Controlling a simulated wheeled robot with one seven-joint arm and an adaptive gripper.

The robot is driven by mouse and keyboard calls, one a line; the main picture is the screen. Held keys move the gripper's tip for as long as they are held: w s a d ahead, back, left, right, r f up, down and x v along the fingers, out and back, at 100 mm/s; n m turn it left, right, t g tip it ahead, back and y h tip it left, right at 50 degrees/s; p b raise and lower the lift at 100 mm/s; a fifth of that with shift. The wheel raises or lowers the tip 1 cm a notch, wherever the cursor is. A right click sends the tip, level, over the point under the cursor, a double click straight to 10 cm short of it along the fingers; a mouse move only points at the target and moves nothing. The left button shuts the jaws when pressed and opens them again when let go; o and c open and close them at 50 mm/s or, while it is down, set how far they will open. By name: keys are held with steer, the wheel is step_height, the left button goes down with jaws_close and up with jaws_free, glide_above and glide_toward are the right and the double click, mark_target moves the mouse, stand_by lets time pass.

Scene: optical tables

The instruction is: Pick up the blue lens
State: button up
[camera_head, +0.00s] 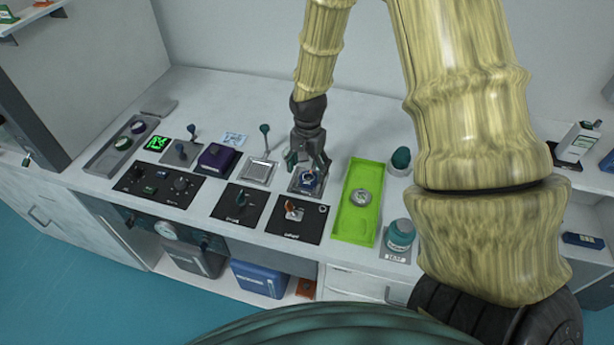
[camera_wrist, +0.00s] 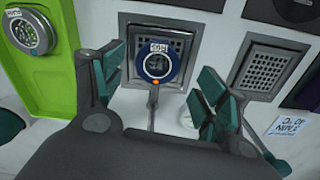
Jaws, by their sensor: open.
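The blue lens (camera_wrist: 171,75) is a round dark blue ring with a white label and an orange dot. In the wrist view it is at the upper middle, over a square grey grated plate (camera_wrist: 184,38), with a thin stem towards me. My gripper (camera_wrist: 160,82) is open, its teal-padded fingers to the left and right of the lens with gaps on both sides. In the head view my gripper (camera_head: 311,163) points down just above the lens (camera_head: 309,180), partly covering it. I cannot tell the exact height between them.
A green tray (camera_head: 347,226) with a round grey piece (camera_head: 361,197) lies right of the lens. Black panels (camera_head: 298,219) with small levers are in front. A second grated plate (camera_head: 259,171) with a green-knobbed stem stands left. A teal jar (camera_head: 400,235) stands at the right.

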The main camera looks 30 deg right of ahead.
mark_target(308, 176)
steer(key=shift+s+d+f, duration=0.1)
steer(key=shift+s, duration=0.35)
steer(key=shift+s+f, duration=0.2)
steer(key=shift+f, duration=0.1)
steer(key=shift+w+f+p, duration=0.2)
steer(key=shift+w+f, duration=0.15)
steer(key=shift+f, duration=0.25)
steer(key=shift+w+f+p, duration=0.2)
steer(key=shift+w+f, duration=0.15)
steer(key=shift+f, duration=0.2)
steer(key=shift+s+r, duration=0.25)
steer(key=shift+s, duration=0.15)
steer(key=shift+w+f, duration=0.15)
steer(key=shift+w, duration=0.05)
steer(key=c, duration=0.7)
steer(key=shift+c, duration=1.3)
steer(key=shift+s, duration=0.1)
steer(key=shift+c, duration=0.8)
